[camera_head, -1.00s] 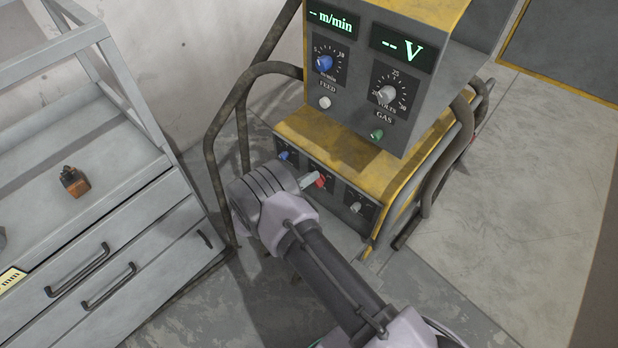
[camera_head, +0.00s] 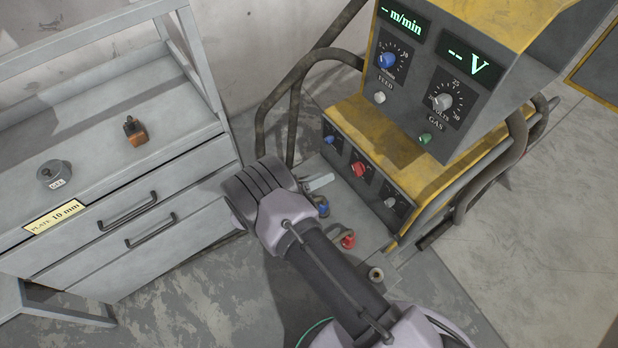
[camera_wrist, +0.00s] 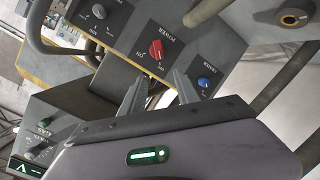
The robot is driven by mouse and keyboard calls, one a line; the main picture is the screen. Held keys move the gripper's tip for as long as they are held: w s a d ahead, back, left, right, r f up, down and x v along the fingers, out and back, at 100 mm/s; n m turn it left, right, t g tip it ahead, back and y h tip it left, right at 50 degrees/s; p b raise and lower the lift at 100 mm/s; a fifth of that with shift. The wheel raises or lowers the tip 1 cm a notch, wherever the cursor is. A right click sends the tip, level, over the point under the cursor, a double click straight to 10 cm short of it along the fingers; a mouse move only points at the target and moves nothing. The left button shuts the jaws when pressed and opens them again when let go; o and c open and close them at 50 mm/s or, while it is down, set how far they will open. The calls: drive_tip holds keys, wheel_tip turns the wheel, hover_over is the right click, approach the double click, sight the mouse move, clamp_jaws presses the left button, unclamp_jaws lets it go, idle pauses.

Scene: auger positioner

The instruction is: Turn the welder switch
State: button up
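The welder (camera_head: 395,130) is a dark grey and yellow machine. Its red power switch (camera_head: 358,168) sits on the lower front panel, between a blue knob (camera_head: 328,139) and a grey knob (camera_head: 390,201). In the wrist view the red switch (camera_wrist: 156,48) is labelled POWER, with ON and OFF marks; its exact setting is hard to read. My gripper (camera_head: 320,182) is in front of the panel, left of the red switch and apart from it. In the wrist view my two fingers (camera_wrist: 160,90) are spread with nothing between them, and the switch shows beyond their tips.
A grey drawer cabinet (camera_head: 150,205) stands at the left, with a small orange-brown item (camera_head: 135,131) and a round grey item (camera_head: 54,174) on top. Bent tube rails flank the welder. Blue and red connectors (camera_head: 347,239) lie below the panel. Open floor is at the right.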

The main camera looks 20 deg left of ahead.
drive_tip(key=v, duration=0.5)
drive_tip(key=shift+p, duration=0.35)
